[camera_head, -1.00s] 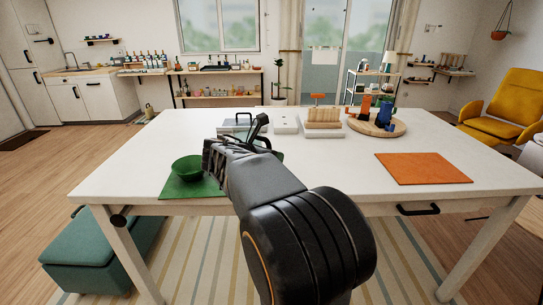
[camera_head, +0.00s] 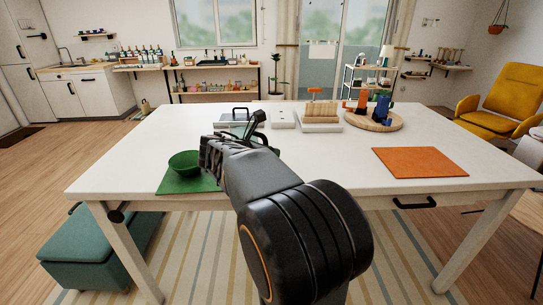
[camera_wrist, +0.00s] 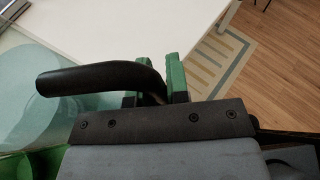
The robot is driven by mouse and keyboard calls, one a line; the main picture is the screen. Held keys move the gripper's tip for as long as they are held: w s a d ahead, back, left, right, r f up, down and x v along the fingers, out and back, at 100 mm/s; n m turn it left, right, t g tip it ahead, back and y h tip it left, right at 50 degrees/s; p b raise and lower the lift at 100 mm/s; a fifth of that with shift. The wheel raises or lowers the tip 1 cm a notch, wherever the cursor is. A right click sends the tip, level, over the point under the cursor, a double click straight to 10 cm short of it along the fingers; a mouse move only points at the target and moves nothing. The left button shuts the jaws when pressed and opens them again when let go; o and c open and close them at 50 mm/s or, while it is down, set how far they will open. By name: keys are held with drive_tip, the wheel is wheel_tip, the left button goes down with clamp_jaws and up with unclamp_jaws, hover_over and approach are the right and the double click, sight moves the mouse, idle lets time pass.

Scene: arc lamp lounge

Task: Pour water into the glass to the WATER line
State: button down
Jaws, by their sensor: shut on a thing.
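My gripper (camera_wrist: 154,90) is shut on the black handle (camera_wrist: 100,78) of a clear, teal-tinted vessel (camera_wrist: 45,95), seen at the left of the wrist view. The black handle also shows in the head view (camera_head: 257,122), rising above my gripper over the white table. The vessel's body is mostly hidden behind my arm there. I cannot make out its water level. A glass with a WATER line cannot be picked out in either view; my arm covers part of the table.
A green bowl (camera_head: 184,163) stands on a green mat (camera_head: 175,185) left of my gripper. A wooden round tray (camera_head: 375,124) with orange and blue things is at the back right. An orange mat (camera_head: 420,162) lies at the right. The white table (camera_head: 330,165) is bare between the mats.

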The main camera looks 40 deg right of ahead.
drive_tip(key=shift+w+r+m+t+p, duration=0.15)
drive_tip(key=shift+w+r+m+p, duration=0.1)
drive_tip(key=shift+r+p, duration=0.25)
drive_tip(key=shift+w+r+m+t+p, duration=0.15)
drive_tip(key=shift+r+m+p, duration=0.1)
drive_tip(key=shift+r+p, duration=0.2)
drive_tip(key=shift+s, duration=0.1)
idle(0.5)
